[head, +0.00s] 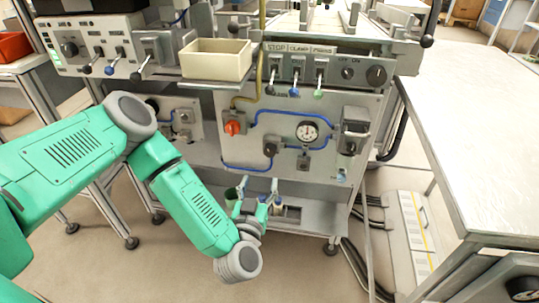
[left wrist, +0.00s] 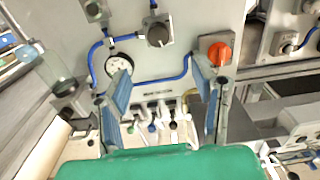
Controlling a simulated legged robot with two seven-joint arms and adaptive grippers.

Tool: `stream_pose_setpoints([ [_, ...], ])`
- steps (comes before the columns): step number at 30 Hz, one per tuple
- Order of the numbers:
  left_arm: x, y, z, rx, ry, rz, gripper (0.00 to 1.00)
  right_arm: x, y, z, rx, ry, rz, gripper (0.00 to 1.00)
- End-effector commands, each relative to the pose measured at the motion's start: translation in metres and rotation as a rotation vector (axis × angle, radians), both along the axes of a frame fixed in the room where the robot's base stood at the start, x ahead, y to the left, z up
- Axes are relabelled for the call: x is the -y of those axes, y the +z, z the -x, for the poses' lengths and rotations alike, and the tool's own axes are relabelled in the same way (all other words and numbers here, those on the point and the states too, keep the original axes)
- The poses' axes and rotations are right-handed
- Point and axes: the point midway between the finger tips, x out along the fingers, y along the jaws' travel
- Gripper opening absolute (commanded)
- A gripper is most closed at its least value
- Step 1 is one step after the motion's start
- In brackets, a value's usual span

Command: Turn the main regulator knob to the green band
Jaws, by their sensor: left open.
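The blue-piped panel (head: 285,160) carries a round white gauge (head: 307,132), a dark square-based knob (head: 271,147) and an orange-red knob (head: 234,127). I cannot read which knob is the main regulator, and no green band can be made out. The left wrist view shows the panel upside down, with the dark knob (left wrist: 158,32), gauge (left wrist: 119,67) and orange knob (left wrist: 218,53). My left gripper (head: 257,187) is open and empty, below the knobs in the head view. In the left wrist view its blue fingers (left wrist: 162,72) stand apart, with no knob between them. My right gripper is out of view.
A cream bin (head: 216,62) sits on a shelf above the panel. A switch box (head: 325,70) with levers juts out at the top. A grey valve (head: 354,130) is at the panel's right. A pale table (head: 475,110) stands to the right, and cables run along the floor.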

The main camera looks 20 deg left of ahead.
Motion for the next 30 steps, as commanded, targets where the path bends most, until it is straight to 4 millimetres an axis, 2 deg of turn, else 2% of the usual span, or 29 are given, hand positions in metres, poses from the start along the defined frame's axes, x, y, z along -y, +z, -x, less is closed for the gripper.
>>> stream_pose_setpoints([
  [12,-0.02,-0.002,-0.081,0.0,0.0,0.001,0.53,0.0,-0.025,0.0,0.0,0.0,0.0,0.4],
  [18,-0.026,-0.002,-0.111,-0.001,-0.003,0.001,0.53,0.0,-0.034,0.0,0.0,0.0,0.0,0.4],
  [24,-0.029,-0.001,-0.124,-0.003,-0.004,0.002,0.53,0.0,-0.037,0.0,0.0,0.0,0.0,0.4],
  [30,-0.029,0.0,-0.126,-0.003,-0.005,0.002,0.53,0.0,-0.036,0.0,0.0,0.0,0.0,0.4],
])
